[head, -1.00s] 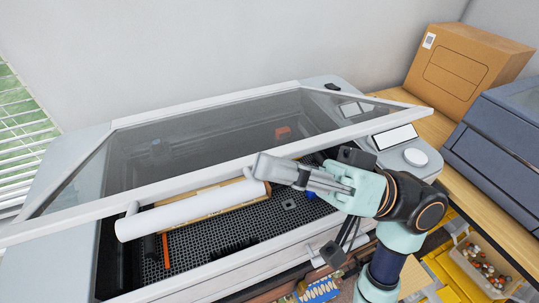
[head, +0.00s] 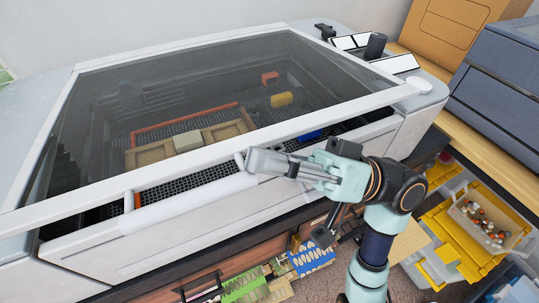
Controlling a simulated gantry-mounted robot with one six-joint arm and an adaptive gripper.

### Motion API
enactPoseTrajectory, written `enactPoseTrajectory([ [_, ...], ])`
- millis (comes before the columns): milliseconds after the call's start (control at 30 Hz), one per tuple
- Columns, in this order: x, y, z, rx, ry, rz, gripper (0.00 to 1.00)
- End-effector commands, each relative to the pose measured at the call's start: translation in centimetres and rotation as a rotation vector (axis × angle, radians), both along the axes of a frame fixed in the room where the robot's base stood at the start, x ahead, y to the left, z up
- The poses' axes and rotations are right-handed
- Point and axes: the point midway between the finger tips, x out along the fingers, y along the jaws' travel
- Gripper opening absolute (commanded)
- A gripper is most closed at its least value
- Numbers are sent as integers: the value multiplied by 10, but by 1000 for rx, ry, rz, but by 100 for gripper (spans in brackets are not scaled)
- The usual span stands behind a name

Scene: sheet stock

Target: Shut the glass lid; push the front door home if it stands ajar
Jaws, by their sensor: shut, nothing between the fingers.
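The glass lid (head: 215,95) is a dark pane in a white frame on a large pale machine. It is lowered most of the way; a gap under its front edge shows the honeycomb bed. A white bar handle (head: 185,204) hangs along the lid's front edge. My gripper (head: 252,161) is shut and empty, its fingertips at the handle's right end; whether they touch cannot be told. The white front door (head: 150,240) runs along the machine's front below the gap. It looks upright; I cannot tell whether it is fully home.
Inside the bed (head: 205,172) lie a tan wooden piece (head: 215,133), an orange block (head: 270,78) and a yellow block (head: 281,99). A control panel (head: 396,63) is at right. A cardboard box (head: 440,30) and a dark blue machine (head: 500,85) stand on the bench beyond.

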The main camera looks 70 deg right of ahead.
Motion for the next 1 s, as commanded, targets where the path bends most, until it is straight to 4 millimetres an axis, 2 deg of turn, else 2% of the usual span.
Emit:
enactPoseTrajectory([
  [233,0,-1,5,-1,0,1,0],
  [367,2,-4,29,-2,-1,5,0],
  [433,4,-7,48,-3,-1,9,0],
  [467,1,-11,43,2,1,7,0],
  [500,-8,-19,30,5,4,4,0],
  [733,-49,-48,2,3,1,6,0],
  [1000,-66,-60,-11,0,0,9,0],
])
